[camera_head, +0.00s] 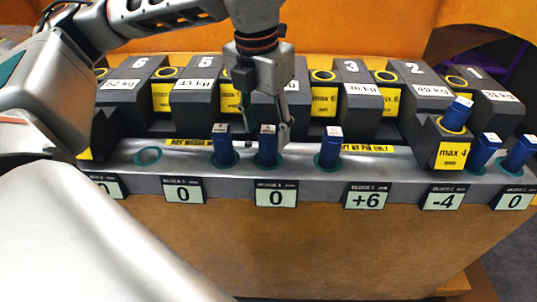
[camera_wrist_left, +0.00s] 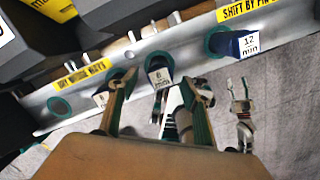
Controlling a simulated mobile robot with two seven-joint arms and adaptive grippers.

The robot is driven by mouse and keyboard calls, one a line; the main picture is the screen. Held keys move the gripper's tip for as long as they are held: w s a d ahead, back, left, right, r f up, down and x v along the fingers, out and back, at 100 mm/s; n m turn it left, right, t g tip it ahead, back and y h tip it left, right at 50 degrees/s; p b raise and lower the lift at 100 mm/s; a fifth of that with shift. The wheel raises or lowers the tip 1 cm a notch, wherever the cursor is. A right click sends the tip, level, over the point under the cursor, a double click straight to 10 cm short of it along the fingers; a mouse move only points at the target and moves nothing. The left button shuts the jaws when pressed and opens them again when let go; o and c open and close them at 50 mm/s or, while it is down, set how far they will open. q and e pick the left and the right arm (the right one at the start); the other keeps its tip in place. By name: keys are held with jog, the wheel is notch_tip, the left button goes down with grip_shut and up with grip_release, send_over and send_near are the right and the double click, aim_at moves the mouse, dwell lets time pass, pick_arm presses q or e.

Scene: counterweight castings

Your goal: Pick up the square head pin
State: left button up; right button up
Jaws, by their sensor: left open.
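Several blue pins with pale labelled, square-looking tops stand in teal-ringed holes along the grey rail. The middle pin (camera_head: 267,150) is at my left gripper (camera_head: 266,136); it also shows in the left wrist view (camera_wrist_left: 160,82). My left gripper is open, its fingers on either side of that pin's top, with no clear grip on it. In the left wrist view the fingers (camera_wrist_left: 158,100) come in from below. One pin (camera_head: 223,152) stands just left of it and another (camera_head: 330,152) to the right. I cannot tell which pin the task means.
Grey numbered blocks (camera_head: 435,88) with yellow "max" labels stand behind the rail (camera_head: 300,170). An empty teal-ringed hole (camera_head: 148,156) is at left. More pins (camera_head: 485,152) stand at right, one in a block (camera_head: 455,113) that juts forward. Number plates (camera_head: 275,193) line the front.

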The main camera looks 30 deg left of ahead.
aim_at(268, 157)
pick_arm(q)
jog(key=shift+w+f, duration=0.15)
jog(key=shift+f, duration=0.45)
jog(key=shift+w+f, duration=0.15)
jog(key=shift+f, duration=0.8)
pick_arm(e)
jog(key=shift+w+r, duration=0.65)
jog(key=shift+r, duration=0.1)
pick_arm(q)
grip_shut()
jog(key=shift+w, duration=0.1)
pick_arm(e)
jog(key=shift+s+f, duration=0.2)
jog(key=shift+f, duration=0.15)
pick_arm(q)
jog(key=shift+r, duration=0.1)
